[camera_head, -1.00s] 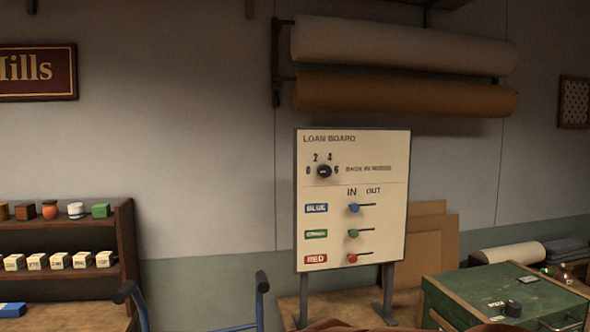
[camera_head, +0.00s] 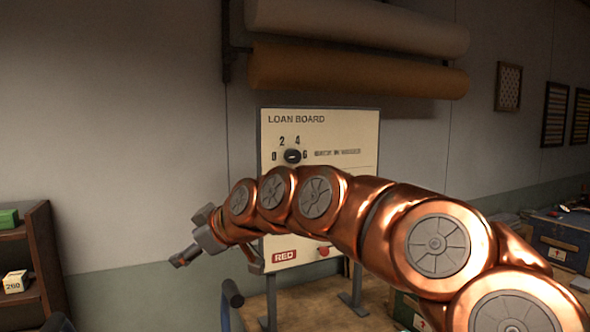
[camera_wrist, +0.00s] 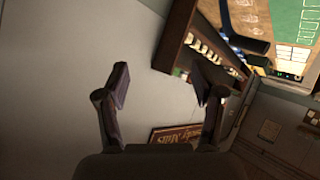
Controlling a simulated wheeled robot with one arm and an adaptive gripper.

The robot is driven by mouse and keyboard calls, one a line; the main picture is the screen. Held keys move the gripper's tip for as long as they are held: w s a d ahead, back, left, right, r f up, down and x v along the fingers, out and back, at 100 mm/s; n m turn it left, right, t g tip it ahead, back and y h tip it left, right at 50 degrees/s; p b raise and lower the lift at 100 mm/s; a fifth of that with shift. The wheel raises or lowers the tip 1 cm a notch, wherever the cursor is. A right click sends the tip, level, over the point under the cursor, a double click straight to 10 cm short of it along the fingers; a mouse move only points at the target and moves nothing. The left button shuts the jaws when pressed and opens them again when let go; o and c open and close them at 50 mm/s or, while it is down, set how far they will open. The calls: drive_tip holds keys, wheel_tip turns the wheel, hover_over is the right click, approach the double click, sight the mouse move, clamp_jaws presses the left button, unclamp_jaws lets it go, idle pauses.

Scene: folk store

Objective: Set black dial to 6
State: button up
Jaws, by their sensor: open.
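The black dial (camera_head: 292,156) is on the upper part of the white loan board (camera_head: 345,125), with 0, 2, 4 and 6 printed around it. It has a small pale mark, but I cannot tell which number it points to. My copper arm crosses in front of the board's middle and hides the blue and green rows. My gripper (camera_head: 180,258) is left of the board and lower than the dial, well apart from it. In the wrist view my gripper (camera_wrist: 162,88) is open and empty, facing wall and shelf.
The red label (camera_head: 284,256) and red knob (camera_head: 323,252) show below my arm. A wooden shelf (camera_head: 40,250) with small blocks stands at the left. Fabric rolls (camera_head: 355,75) hang above the board. The wall left of the board is bare.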

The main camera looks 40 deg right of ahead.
drive_tip(key=w+d+r+t+h, duration=0.1)
drive_tip(key=d+r+t, duration=0.1)
drive_tip(key=d+r, duration=0.35)
drive_tip(key=w+d+r+t+h, duration=0.1)
drive_tip(key=d+r+t+h, duration=0.15)
drive_tip(key=d, duration=0.65)
drive_tip(key=m+t+h, duration=0.1)
drive_tip(key=m+h, duration=0.1)
drive_tip(key=h, duration=0.3)
approach(295, 157)
drive_tip(key=w+d, duration=0.1)
drive_tip(key=w, duration=0.1)
drive_tip(key=shift+y, duration=0.25)
drive_tip(key=shift+p+x, duration=1.15)
drive_tip(key=shift+x, duration=2.6)
drive_tip(key=shift+c, duration=0.4)
drive_tip(key=c, duration=1.1)
drive_tip(key=shift+o, duration=0.2)
